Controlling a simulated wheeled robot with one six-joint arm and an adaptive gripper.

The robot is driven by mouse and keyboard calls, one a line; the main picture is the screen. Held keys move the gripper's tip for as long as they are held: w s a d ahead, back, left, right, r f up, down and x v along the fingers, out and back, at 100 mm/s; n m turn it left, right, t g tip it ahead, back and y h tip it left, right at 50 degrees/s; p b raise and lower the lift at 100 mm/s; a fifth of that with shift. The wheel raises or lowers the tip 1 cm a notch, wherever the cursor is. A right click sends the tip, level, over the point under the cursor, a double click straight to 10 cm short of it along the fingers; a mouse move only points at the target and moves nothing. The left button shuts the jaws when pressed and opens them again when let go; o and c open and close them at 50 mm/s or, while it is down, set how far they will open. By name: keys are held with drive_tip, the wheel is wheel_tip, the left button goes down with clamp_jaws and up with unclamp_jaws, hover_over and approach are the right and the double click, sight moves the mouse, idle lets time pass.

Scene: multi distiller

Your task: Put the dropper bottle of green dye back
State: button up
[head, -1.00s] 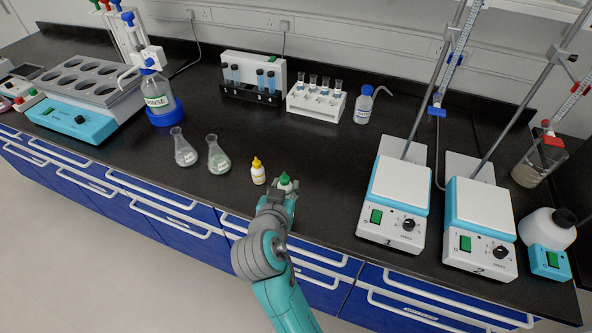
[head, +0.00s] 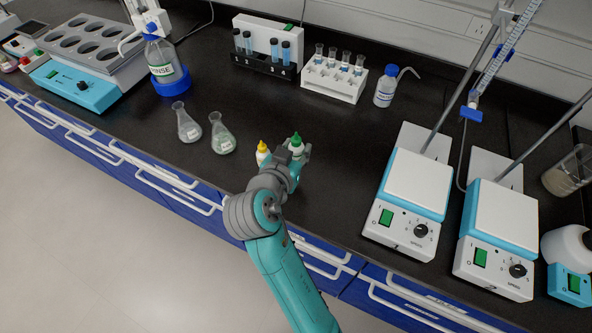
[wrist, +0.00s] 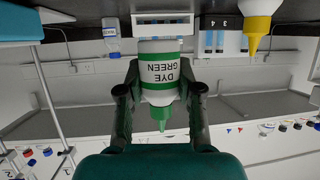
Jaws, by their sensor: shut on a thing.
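The dropper bottle of green dye (head: 296,143) has a white body and a green cap. In the wrist view the bottle (wrist: 159,70) appears upside down, its label reading green dye, between the two dark fingers. My gripper (head: 297,155) is shut on it near the front of the black bench. The wrist view shows my gripper (wrist: 160,92) with a finger against each side of the bottle. In the head view the gripper hides the bottle's lower part, so I cannot tell whether its base touches the bench.
A yellow-capped dropper bottle (head: 263,152) stands just left of my gripper. Two flasks (head: 187,124) (head: 222,135) stand further left. A white tube rack (head: 335,82) and a wash bottle (head: 385,88) are behind. Stirrer 1 (head: 413,185) stands to the right, with clear bench before it.

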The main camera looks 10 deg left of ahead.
wheel_tip(320, 180, down, 8)
drive_tip(key=shift+r, duration=0.2)
idle(0.3)
drive_tip(key=o, duration=0.9)
drive_tip(key=shift+f, duration=0.15)
drive_tip(key=shift+c, duration=0.2)
drive_tip(key=v, duration=1.1)
drive_tip(key=shift+d+f, duration=0.1)
drive_tip(key=shift+d, duration=0.15)
drive_tip(key=shift+s, duration=0.15)
